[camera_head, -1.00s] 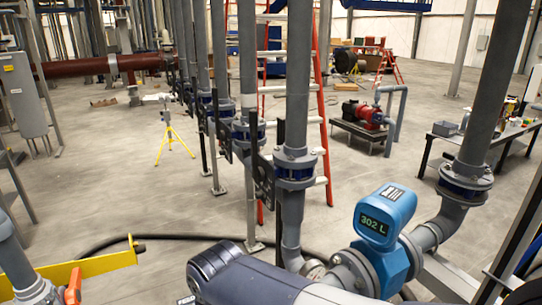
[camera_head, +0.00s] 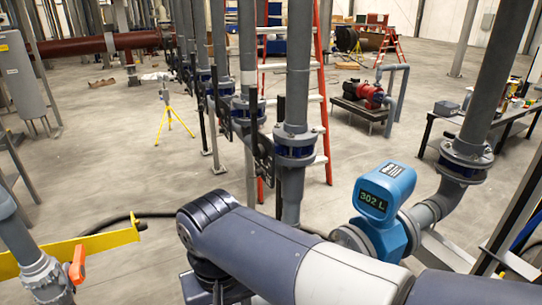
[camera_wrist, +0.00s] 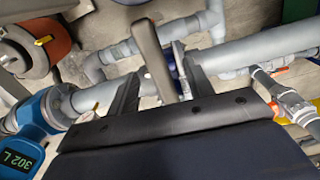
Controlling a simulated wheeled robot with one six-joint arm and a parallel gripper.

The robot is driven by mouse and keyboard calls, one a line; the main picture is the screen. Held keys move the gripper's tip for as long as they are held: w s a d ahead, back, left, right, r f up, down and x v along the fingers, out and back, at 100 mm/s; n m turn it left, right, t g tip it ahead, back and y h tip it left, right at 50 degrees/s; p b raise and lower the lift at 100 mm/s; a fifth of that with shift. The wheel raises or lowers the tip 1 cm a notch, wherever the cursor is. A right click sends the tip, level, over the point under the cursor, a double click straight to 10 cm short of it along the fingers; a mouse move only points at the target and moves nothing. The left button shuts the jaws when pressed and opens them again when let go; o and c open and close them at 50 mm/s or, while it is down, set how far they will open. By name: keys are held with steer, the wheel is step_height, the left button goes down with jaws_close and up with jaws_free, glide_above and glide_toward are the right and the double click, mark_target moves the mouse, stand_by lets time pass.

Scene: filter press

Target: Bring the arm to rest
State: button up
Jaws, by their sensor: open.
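My arm (camera_head: 290,250) crosses the lower middle of the head view, with its dark rounded joint in front of the pipework. My gripper's end is not visible there. In the wrist view my gripper (camera_wrist: 160,85) shows two dark fingers spread apart. A grey-brown bar (camera_wrist: 150,55) appears between them, and I cannot tell its depth. Nothing is clearly held. A blue flow meter reading "302 L" (camera_head: 385,195) stands just beyond my arm in the head view. It also shows at the lower left of the wrist view (camera_wrist: 25,145).
Upright grey pipes with blue-ringed flanges (camera_head: 294,148) stand close behind my arm. A yellow beam (camera_head: 95,245) and an orange-handled valve (camera_head: 77,265) are at lower left. A table (camera_head: 490,130) stands at right. Open floor (camera_head: 120,170) lies left, with a yellow tripod (camera_head: 170,115).

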steer(key=f, duration=0.4)
steer(key=shift+w+d+f, duration=0.1)
steer(key=shift+d+f, duration=0.05)
steer(key=shift+d, duration=0.05)
steer(key=shift+w+d+n, duration=0.35)
steer(key=shift+d+n, duration=0.3)
steer(key=shift+n, duration=0.05)
steer(key=shift+w, duration=0.1)
